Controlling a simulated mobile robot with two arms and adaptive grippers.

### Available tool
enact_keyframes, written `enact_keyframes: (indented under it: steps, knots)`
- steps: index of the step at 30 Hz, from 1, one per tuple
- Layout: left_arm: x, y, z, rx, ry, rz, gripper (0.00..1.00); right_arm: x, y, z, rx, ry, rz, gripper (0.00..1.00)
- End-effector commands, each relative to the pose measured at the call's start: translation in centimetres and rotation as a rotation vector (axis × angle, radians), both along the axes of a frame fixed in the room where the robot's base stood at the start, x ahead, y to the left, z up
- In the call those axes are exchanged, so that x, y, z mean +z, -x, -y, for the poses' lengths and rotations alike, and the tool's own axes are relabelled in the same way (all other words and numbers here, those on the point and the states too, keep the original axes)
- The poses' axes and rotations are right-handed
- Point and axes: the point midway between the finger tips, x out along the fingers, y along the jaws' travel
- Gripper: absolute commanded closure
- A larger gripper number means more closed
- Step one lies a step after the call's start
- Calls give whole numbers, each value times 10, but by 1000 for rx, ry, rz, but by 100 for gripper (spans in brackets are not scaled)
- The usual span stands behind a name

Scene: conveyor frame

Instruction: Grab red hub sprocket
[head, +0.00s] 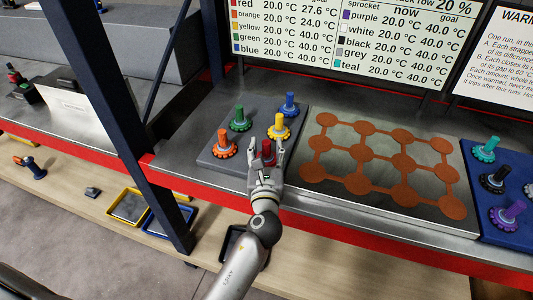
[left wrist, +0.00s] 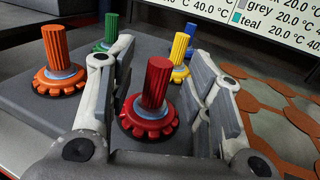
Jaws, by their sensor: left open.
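The red hub sprocket (head: 267,151) stands upright on a dark grey block (head: 207,156), on the steel shelf. In the left wrist view the red sprocket (left wrist: 150,105) has a ribbed red post on a toothed red base. My left gripper (head: 267,150) is open, with one finger on each side of the red sprocket. In the left wrist view the fingers (left wrist: 158,90) stand apart from the post, with gaps on both sides. In the head view the gripper partly hides the sprocket's base. My right gripper is not in view.
Orange (head: 223,143), green (head: 240,118), yellow (head: 279,127) and blue (head: 289,104) sprockets stand close around on the same block. A plate with a copper-coloured disc lattice (head: 379,154) lies to the right. A blue block (head: 503,240) holds more sprockets. A dark upright post (head: 137,130) stands left.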

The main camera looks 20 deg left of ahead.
Motion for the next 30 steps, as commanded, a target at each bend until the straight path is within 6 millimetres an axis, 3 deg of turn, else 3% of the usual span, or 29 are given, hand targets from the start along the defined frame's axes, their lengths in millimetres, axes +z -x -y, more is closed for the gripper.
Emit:
enact_keyframes:
  steps: [6,14,24,30]
  knots:
    - [1,-22,-7,1,1,0,54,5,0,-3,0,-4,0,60]
    - [0,-23,-7,1,2,1,55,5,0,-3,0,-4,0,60]
    - [0,-23,-7,1,2,1,99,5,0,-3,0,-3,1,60]
    - [1,-23,-7,1,2,2,100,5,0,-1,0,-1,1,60]
